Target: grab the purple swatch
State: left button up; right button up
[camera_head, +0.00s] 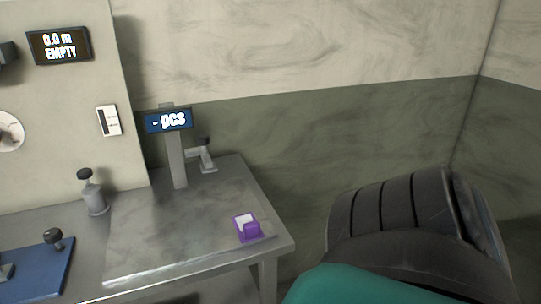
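The purple swatch (246,232) is a small purple piece with a white patch on its top. It lies on the grey metal table (165,248), close to the front right corner. A large dark ribbed part with a teal section fills the lower right and seems to be part of my own arm. Neither gripper's fingers show in this view. Nothing covers the swatch.
A post with a display reading "- pcs" (168,121) stands at the table's back, beside a small grey lever device (204,157). A grey bottle with a dark cap (93,194) stands left. A blue plate (40,272) lies lower left. The tabletop around the swatch is clear.

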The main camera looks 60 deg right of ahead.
aim_at(248, 229)
jog(key=z, duration=1.85)
jog(key=i+l, duration=0.25)
jog(key=l, duration=0.3)
jog(key=i+l+u, duration=0.25)
jog(key=l+u, duration=0.25)
jog(key=l, duration=0.15)
